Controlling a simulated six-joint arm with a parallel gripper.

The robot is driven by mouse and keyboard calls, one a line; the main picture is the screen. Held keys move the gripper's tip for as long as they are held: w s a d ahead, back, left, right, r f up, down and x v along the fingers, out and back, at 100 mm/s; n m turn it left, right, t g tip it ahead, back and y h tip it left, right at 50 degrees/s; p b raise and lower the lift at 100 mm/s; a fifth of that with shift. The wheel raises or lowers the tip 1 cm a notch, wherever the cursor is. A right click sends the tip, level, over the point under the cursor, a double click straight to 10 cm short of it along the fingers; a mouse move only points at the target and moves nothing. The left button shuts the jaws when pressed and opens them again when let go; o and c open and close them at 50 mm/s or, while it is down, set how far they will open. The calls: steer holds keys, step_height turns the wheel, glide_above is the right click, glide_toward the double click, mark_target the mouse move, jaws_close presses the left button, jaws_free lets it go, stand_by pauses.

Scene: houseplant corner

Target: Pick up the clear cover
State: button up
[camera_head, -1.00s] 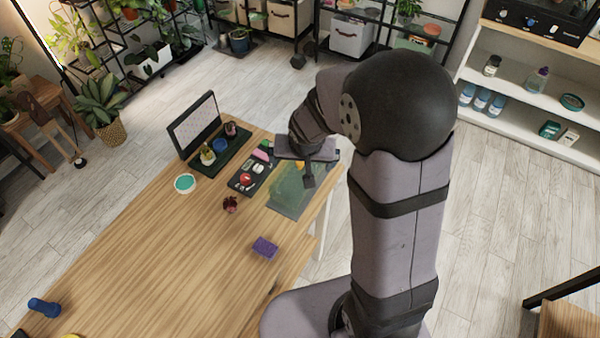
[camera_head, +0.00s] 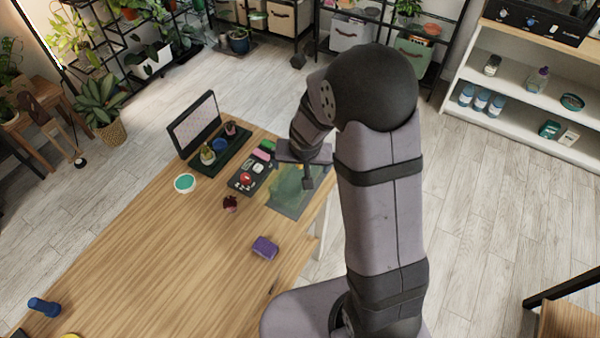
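A see-through greenish shape (camera_head: 286,184), which looks like the clear cover, is at the far right end of the wooden table. It is over or on a grey-green mat (camera_head: 290,208); its edges are faint. My gripper (camera_head: 307,182) points down over this area, at the cover's right side as seen here. One dark finger shows; the other I cannot make out. I cannot tell if the finger touches the cover, or how wide the gripper is.
A dark red object (camera_head: 230,203) and a purple block (camera_head: 265,248) lie nearer. The table's left-front is mostly clear.

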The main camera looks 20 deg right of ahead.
steer(key=shift+s, duration=0.1)
steer(key=c, duration=1.4)
steer(key=shift+o, duration=0.2)
steer(key=shift+r, duration=0.1)
steer(key=shift+r, duration=0.35)
steer(key=c, duration=0.4)
step_height(320, 180, up, 9)
steer(key=shift+r+p, duration=0.15)
steer(key=shift+p, duration=0.75)
steer(key=shift+r+p, duration=3.45)
steer(key=shift+r, duration=0.75)
steer(key=shift+f, duration=0.2)
steer(key=shift+a+f+b, duration=0.1)
steer(key=shift+f+b, duration=7.65)
steer(key=shift+f, duration=1.1)
steer(key=shift+c, duration=0.3)
